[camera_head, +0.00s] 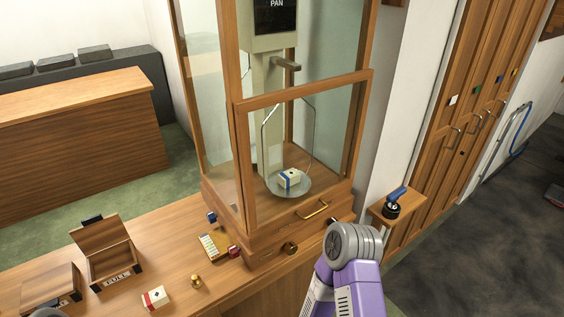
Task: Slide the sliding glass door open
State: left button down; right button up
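A tall wooden-framed glass case stands on the counter. Its front has a framed glass door (303,90), with its top rail running across the case at mid-height. A brass handle (314,210) is on the wood at the lower front. Inside, a round pan (289,186) hangs from a wire loop and bears a small white and blue block (289,178). My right arm, purple with a grey wrist, reaches in from below, just right of and below the handle. The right gripper (333,222) is mostly hidden by the wrist; I see no contact with the handle.
On the counter left of the case are an open wooden box (108,252), a tray of small pieces (215,243), a brass weight (196,281) and a white block (155,298). A small shelf (392,213) with a blue-handled stamp is at right.

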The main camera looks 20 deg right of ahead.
aim_at(242, 108)
jog(key=z, duration=0.55)
jog(key=k, duration=0.6)
jog(key=z, duration=0.7)
jog(key=i, duration=1.15)
jog(key=u, duration=0.5)
